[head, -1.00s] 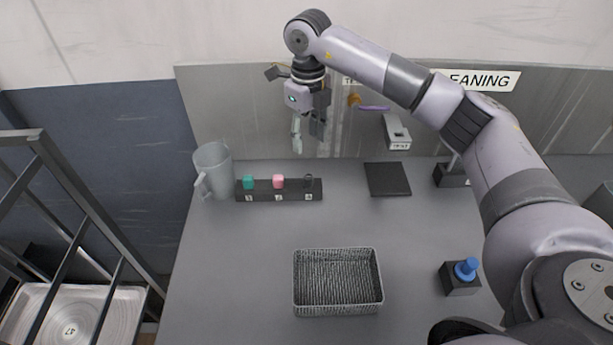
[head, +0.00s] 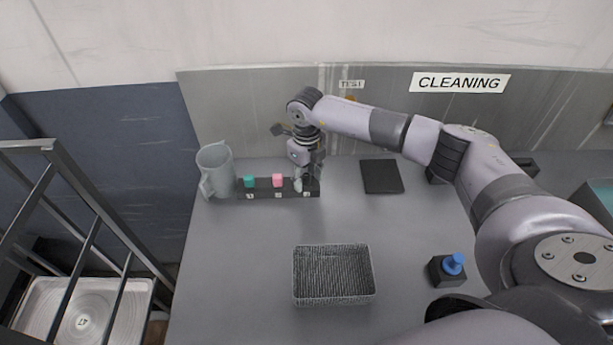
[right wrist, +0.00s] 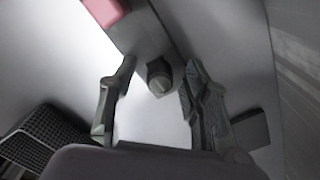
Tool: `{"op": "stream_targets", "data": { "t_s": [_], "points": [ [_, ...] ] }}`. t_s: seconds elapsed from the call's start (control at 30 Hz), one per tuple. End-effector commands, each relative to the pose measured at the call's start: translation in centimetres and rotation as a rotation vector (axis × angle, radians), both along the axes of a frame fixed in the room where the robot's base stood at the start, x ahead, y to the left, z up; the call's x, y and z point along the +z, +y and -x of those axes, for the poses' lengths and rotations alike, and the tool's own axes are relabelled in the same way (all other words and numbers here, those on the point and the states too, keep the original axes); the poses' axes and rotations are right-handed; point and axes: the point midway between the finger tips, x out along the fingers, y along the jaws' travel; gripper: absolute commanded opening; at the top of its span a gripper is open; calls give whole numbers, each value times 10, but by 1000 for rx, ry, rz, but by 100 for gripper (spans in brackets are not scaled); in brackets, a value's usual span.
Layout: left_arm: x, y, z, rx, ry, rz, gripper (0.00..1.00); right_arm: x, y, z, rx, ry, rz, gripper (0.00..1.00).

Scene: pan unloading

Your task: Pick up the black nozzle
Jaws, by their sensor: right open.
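The black nozzle (right wrist: 158,73) sits at the end of the dark nozzle rack (head: 265,195), past the pink nozzle. In the right wrist view it lies between the two open fingers of my right gripper (right wrist: 161,66), with a gap on each side. In the head view my right gripper (head: 306,184) is low over the rack's right end and hides the black nozzle. My left gripper is not in view.
A teal nozzle (head: 249,181) and a pink nozzle (head: 278,180) stand on the rack. A grey jug (head: 216,168) is left of it. A wire basket (head: 333,302), a dark flat pad (head: 382,176) and a blue knob (head: 454,264) are elsewhere. The table middle is clear.

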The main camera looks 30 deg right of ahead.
Motion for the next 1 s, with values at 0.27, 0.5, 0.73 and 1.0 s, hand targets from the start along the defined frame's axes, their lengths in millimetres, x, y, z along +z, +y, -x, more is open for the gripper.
{"op": "stream_targets", "data": {
  "t_s": [0.27,0.5,0.73,1.0],
  "points": [
    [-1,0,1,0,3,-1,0,-1,0,0,0,-1,0,38],
    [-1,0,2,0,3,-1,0,0,0,-1,0,-1,0,22],
    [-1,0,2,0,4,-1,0,0,0,-1,0,-1,0,7],
    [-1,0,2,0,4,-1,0,0,0,-1,0,-2,-1,0]
  ]
}}
